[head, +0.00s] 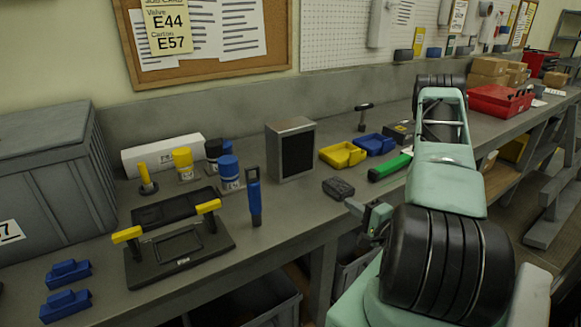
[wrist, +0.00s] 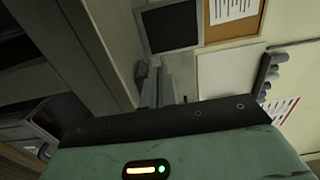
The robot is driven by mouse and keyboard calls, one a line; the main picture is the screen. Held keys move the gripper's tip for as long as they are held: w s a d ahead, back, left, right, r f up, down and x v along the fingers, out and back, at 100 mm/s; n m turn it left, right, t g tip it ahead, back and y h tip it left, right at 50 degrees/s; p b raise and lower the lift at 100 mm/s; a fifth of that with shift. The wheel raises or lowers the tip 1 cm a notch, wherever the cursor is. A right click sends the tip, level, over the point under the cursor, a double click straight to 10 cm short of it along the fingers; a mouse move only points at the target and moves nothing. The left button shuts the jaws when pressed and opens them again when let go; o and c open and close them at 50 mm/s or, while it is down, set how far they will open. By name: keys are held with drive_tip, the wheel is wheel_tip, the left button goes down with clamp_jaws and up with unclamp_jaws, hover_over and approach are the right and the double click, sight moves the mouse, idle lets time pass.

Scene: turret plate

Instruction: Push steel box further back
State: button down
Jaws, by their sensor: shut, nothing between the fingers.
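The steel box (head: 290,150) stands upright on the grey workbench, a little in front of the back wall panel. It has a pale metal frame and a dark front face. In the wrist view the steel box (wrist: 170,27) shows at the top, beyond the fingers. My gripper (head: 355,206) is at the bench's front edge, in front of and to the right of the box, clearly apart from it. In the wrist view my gripper (wrist: 153,70) is shut and empty, with its fingers pointing towards the box.
A small dark device (head: 338,188) lies close to my gripper. Bare bench lies before the box.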

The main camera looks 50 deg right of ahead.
drive_tip(key=b, duration=0.7)
approach(297, 163)
drive_tip(key=p+x, duration=0.4)
drive_tip(key=x, duration=0.1)
drive_tip(key=shift+w+r+p, duration=0.1)
drive_tip(key=shift+w+p, duration=0.2)
drive_tip(key=shift+w+d, duration=0.15)
drive_tip(key=shift+w, duration=0.4)
drive_tip(key=b+x, duration=0.8)
drive_tip(key=x, duration=1.1)
drive_tip(key=shift+w+d+f+b, duration=0.2)
drive_tip(key=shift+w+f+b, duration=0.05)
drive_tip(key=shift+w+b, duration=0.1)
drive_tip(key=shift+w+d+r, duration=0.1)
drive_tip(key=shift+w, duration=0.2)
